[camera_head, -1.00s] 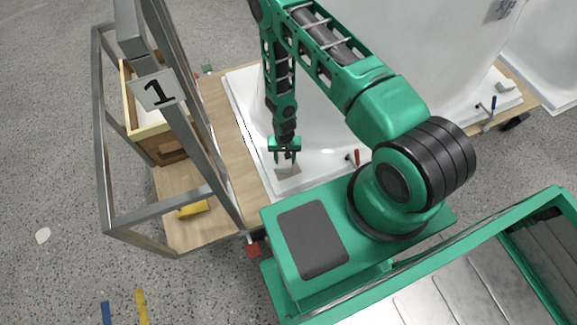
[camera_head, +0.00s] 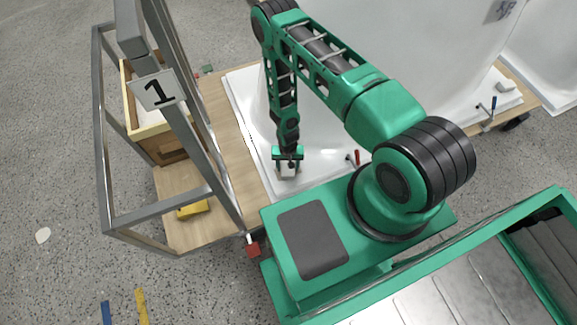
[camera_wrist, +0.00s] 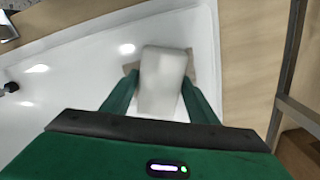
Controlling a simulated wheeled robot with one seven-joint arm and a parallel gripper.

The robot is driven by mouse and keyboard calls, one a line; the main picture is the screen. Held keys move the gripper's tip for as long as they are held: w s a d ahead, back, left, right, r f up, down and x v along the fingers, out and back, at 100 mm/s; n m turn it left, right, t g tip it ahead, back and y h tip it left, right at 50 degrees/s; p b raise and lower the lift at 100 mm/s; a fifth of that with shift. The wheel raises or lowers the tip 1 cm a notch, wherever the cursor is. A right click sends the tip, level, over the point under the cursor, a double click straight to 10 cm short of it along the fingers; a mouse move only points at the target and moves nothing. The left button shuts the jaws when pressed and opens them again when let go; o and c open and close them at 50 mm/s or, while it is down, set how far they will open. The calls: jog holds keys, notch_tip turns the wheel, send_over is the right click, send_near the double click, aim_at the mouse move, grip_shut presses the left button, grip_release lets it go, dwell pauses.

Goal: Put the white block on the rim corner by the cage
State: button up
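The white block (camera_wrist: 162,72) is between the two fingers of my gripper (camera_wrist: 160,82) in the wrist view, and the fingers close in on its sides. A tan patch (camera_wrist: 190,64) lies under the block on the white tub rim corner, mostly hidden by it. Whether the block touches the patch I cannot tell. In the head view my gripper (camera_head: 288,166) points down at the near corner of the white tub shell (camera_head: 248,115), with the block low between its fingers. The grey metal cage (camera_head: 226,190) with the sign "1" stands left of that corner.
A wooden box (camera_head: 146,132) and a yellow object (camera_head: 194,210) are inside the cage on the wooden board. A red-handled tool (camera_head: 356,157) lies right of my gripper on the tub. Another white shell stands behind my arm. A red block (camera_head: 252,249) is near my base.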

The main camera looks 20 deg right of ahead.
jog(key=shift+o, duration=0.5)
notch_tip(320, 180, up, 12)
jog(key=shift+r, duration=0.15)
jog(key=shift+w, duration=0.1)
jog(key=w+d+r, duration=0.2)
jog(key=d+r, duration=0.2)
jog(key=r, duration=0.4)
jog(key=w+d+r, duration=0.3)
jog(key=r, duration=0.5)
jog(key=s+d+r+h, duration=0.15)
jog(key=d+r, duration=0.25)
jog(key=r, duration=0.6)
jog(key=s+d+r, duration=0.3)
jog(key=d+r, duration=0.1)
jog(key=r, duration=0.6)
jog(key=s+d+r+m+y, duration=0.1)
jog(key=s+d+r, duration=0.1)
jog(key=s+r, duration=1.8)
jog(key=s, duration=0.4)
jog(key=shift+d+m+y, duration=0.3)
jog(key=shift+m+y, duration=0.05)
jog(key=shift+m, duration=0.05)
